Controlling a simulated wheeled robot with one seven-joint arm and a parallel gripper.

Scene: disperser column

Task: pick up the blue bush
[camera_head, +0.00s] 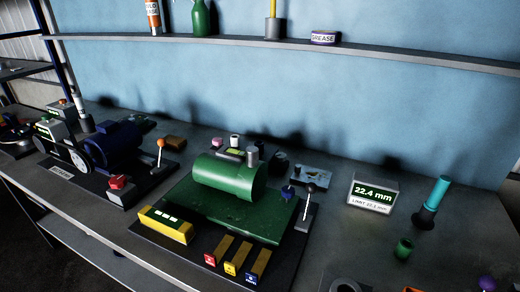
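I cannot make out with certainty which thing is the blue bush. A small dark blue round piece (288,192) sits at the right end of the green machine, close to a lever; its shape is too small to tell. A short green hollow bush (404,248) stands upright on the bench at the right. A teal cylinder (440,190) stands tilted on a black base behind it. My gripper is not in view.
The green motor-like machine (225,180) fills the middle of the grey bench (340,240). A display reading 22.4 mm (374,194) stands right of it. A grey ring (345,286) and purple ball (487,284) are at the front edge. A dark blue machine (112,145) is left.

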